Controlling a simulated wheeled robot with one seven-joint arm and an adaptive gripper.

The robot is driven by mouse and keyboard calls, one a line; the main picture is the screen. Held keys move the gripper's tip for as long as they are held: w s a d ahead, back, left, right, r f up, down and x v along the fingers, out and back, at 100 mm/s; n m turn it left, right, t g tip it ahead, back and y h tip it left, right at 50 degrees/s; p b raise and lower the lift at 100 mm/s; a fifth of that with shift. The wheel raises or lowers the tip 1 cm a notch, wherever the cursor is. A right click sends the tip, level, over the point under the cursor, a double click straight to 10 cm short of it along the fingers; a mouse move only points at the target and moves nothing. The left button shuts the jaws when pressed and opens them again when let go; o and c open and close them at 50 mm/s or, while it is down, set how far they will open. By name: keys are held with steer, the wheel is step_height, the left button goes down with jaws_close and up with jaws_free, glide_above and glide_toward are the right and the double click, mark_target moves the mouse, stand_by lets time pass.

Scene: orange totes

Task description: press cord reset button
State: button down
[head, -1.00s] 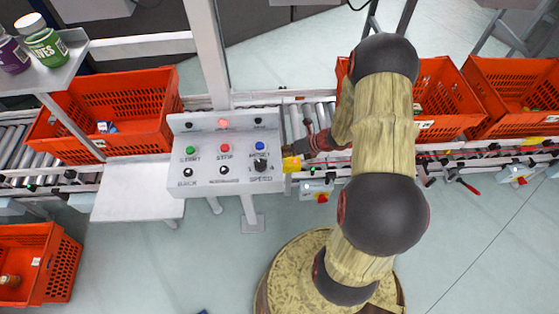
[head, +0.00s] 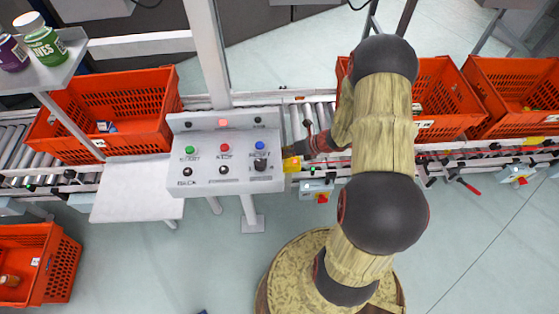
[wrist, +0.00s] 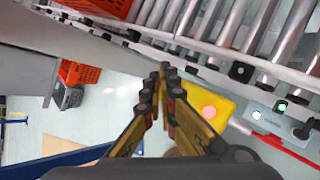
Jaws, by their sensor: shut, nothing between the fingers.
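A yellow box (head: 291,164) sits at the right edge of the grey control panel in the head view. In the wrist view the yellow box (wrist: 207,110) carries a round, lit pinkish button (wrist: 209,112); no label is readable. My gripper (wrist: 164,72) is shut and empty, its fingertips meeting left of and beyond the yellow box in the wrist picture. In the head view my gripper (head: 309,139) is beside the panel's right side, above and right of the yellow box, partly hidden by my arm. Contact with the box cannot be told.
The control panel (head: 212,177) has green, red and blue buttons and a lit red lamp. A roller conveyor (wrist: 200,20) runs behind it. Orange totes stand left (head: 130,90) and right (head: 440,85). A grey box (head: 318,190) with a red knob is below the conveyor.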

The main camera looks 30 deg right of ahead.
steer(key=shift+f+b, duration=0.3)
steer(key=shift+f, duration=0.2)
stand_by(0.6)
stand_by(0.3)
steer(key=shift+r+p, duration=0.85)
steer(key=shift+r, duration=0.05)
step_height(320, 180, up, 5)
steer(key=p, duration=0.4)
steer(key=shift+r, duration=0.1)
steer(key=shift+s, duration=0.1)
stand_by(0.6)
